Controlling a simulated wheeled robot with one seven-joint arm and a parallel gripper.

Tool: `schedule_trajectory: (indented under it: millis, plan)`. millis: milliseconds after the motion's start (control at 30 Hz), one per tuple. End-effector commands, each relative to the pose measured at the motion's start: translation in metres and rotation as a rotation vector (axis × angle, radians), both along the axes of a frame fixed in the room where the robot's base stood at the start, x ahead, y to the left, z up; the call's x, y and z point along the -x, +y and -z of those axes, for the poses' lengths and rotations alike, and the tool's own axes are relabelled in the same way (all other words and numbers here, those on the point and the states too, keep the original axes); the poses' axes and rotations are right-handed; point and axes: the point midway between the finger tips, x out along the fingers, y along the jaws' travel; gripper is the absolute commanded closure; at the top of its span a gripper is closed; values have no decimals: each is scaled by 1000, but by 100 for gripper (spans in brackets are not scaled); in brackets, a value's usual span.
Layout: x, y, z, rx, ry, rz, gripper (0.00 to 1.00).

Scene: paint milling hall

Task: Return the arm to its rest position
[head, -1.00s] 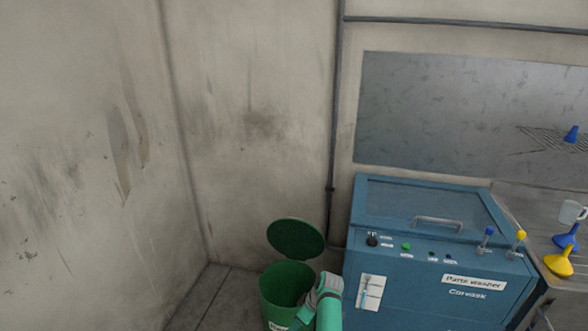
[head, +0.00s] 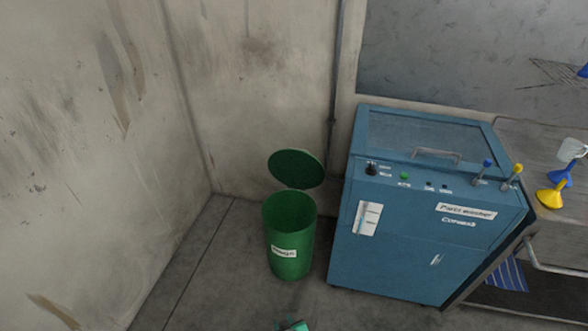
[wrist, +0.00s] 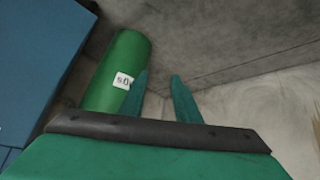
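My gripper (wrist: 160,77) shows in the wrist view with its two green fingers apart and nothing between them, so it is open and empty. In the head view only a small green piece of my arm shows at the bottom edge; the fingers are out of that picture. The fingers point toward the bare floor and wall, and the green bin shows just beside them in the wrist view.
A green bin (head: 289,244) with its round lid (head: 296,168) raised stands near the corner. A blue parts washer (head: 400,245) stands right of it, then a metal bench (head: 540,140) with funnels. Floor in front of and left of the bin is clear.

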Motion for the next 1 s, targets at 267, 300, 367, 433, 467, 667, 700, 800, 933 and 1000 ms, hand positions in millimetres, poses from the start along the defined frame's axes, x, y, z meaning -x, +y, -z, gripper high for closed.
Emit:
schedule_trajectory:
  millis: [267, 300, 367, 433, 467, 667, 700, 800, 933, 1000]
  plan:
    - [87, -6, -33, -21, -130, 136, 71]
    - [98, -7, -41, -25, -150, 154, 71]
    - [115, -9, -54, -31, -181, 179, 71]
    - [134, -12, -70, -40, -218, 206, 71]
    - [142, -13, -78, -43, -233, 217, 71]
    - [193, -23, -138, -71, -341, 282, 71]
    - [202, -25, -151, -77, -363, 293, 71]
    - [224, -29, -188, -95, -419, 314, 71]
    - [249, -34, -239, -122, -492, 335, 71]
    - [261, -35, -267, -140, -530, 344, 71]
